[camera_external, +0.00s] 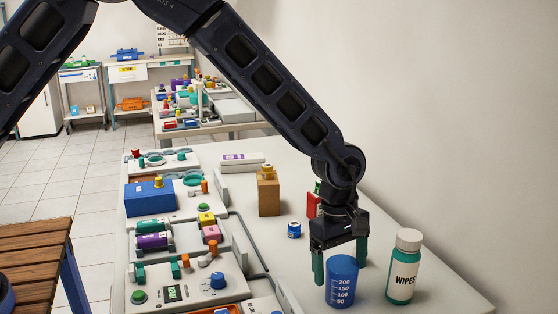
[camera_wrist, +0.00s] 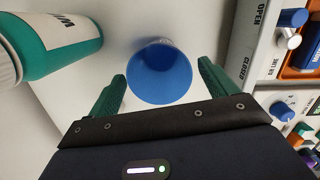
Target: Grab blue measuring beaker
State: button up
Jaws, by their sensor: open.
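The blue measuring beaker (camera_external: 341,284) stands upright near the front right of the table, with white marks reading 200, 150, 100 and 50 on its side. In the wrist view the beaker (camera_wrist: 160,75) shows from above as a blue round mouth. My gripper (camera_external: 340,262) points down at the beaker with its two green fingers apart. In the wrist view the fingers of my gripper (camera_wrist: 163,88) lie on either side of the beaker's near part, with a small gap visible at the left. Nothing is held.
A green and white wipes bottle (camera_external: 404,267) stands close to the right of the beaker. A white device with knobs (camera_external: 185,280) lies to the left. A small blue jar (camera_external: 294,230), a brown box (camera_external: 268,194) and a red item (camera_external: 313,204) stand behind.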

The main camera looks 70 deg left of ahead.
jog(key=f, duration=0.3)
jog(key=shift+d+f, duration=0.2)
jog(key=shift+d, duration=0.2)
jog(key=shift+c, duration=0.3)
jog(key=c, duration=1)
